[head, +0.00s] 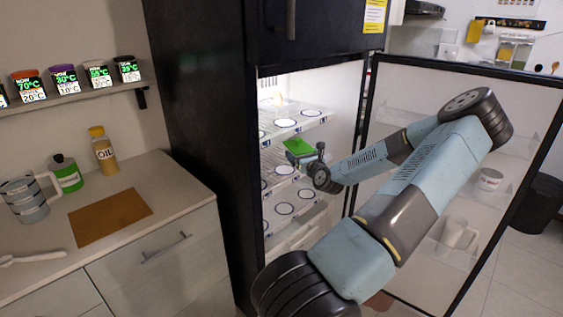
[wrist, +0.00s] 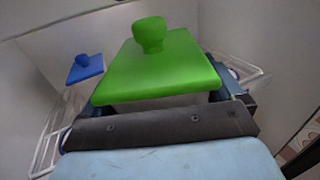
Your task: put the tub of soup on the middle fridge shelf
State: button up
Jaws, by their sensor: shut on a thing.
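A tub with a square green lid (head: 299,147), which I take to be the soup, is held inside the open fridge. My gripper (head: 312,155) is shut on it. In the wrist view the green lid and its knob (wrist: 155,72) look level and fill the middle; the tub's body is mostly hidden below. The middle fridge shelf (head: 271,165) carries white discs with dark rings and is partly hidden by the tub. The tub appears near this shelf's level; I cannot tell whether it touches it.
An upper shelf (head: 312,117) and a lower shelf (head: 270,228) also bear ringed discs. A blue-lidded thing (wrist: 85,68) stands farther off at left in the wrist view. The open fridge door (head: 510,120) is right of my arm, holding a white tub (head: 489,179) and a jug (head: 456,233).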

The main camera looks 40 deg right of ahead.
aim_at(284, 146)
jog(key=w, duration=1)
jog(key=shift+a, duration=0.4)
jog(key=shift+f, duration=3.15)
jog(key=shift+w+f, duration=0.25)
jog(key=shift+f, duration=0.1)
jog(key=o, duration=1)
jog(key=v, duration=1.2)
